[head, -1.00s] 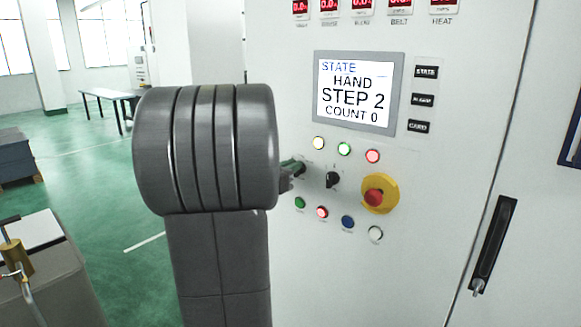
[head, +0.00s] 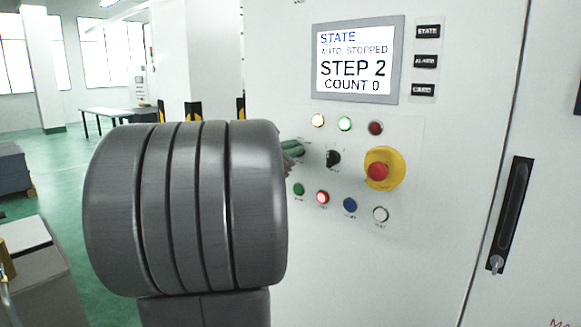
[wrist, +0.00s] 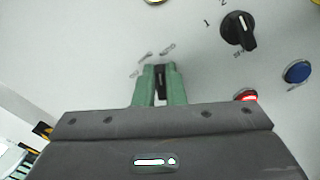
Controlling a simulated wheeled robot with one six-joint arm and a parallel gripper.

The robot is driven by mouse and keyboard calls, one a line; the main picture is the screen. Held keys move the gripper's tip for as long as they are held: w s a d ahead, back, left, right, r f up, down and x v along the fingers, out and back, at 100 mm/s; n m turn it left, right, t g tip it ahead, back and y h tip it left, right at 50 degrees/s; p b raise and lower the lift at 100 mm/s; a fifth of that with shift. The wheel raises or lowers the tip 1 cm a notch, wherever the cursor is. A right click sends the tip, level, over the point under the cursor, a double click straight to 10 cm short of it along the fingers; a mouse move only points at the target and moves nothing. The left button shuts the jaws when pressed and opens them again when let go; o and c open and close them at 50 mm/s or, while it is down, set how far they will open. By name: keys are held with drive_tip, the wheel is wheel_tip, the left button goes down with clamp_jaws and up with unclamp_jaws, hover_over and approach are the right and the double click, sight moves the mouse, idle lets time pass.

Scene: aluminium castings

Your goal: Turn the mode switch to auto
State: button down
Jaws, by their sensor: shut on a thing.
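The mode switch (wrist: 161,78) is a small black knob on the light grey panel, seen in the wrist view between the green fingers of my gripper (wrist: 160,84). The fingers are shut on it. In the head view my dark grey arm hides the switch, and only the green fingertips of my gripper (head: 291,148) show at the panel. The display (head: 356,60) reads STATE, AUTO, STOPPED, STEP 2, COUNT 0.
Right of my gripper is another black rotary switch (head: 333,158). A red emergency stop on a yellow plate (head: 377,171) stands beyond it. Lamps and buttons surround them, including a blue button (head: 350,205). A black door handle (head: 511,214) is at the far right.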

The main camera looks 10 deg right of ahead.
drive_tip(key=shift+s+f+m+b, duration=0.1)
drive_tip(key=shift+f+m+b, duration=0.15)
drive_tip(key=shift+m+b, duration=1.05)
drive_tip(key=shift+d+r+b, duration=0.1)
drive_tip(key=shift+b, duration=0.2)
drive_tip(key=c, duration=1.5)
unclamp_jaws()
drive_tip(key=shift+s, duration=0.1)
drive_tip(key=v, duration=1.3)
drive_tip(key=shift+s+a, duration=0.2)
drive_tip(key=shift+a, duration=0.15)
drive_tip(key=shift+d, duration=0.1)
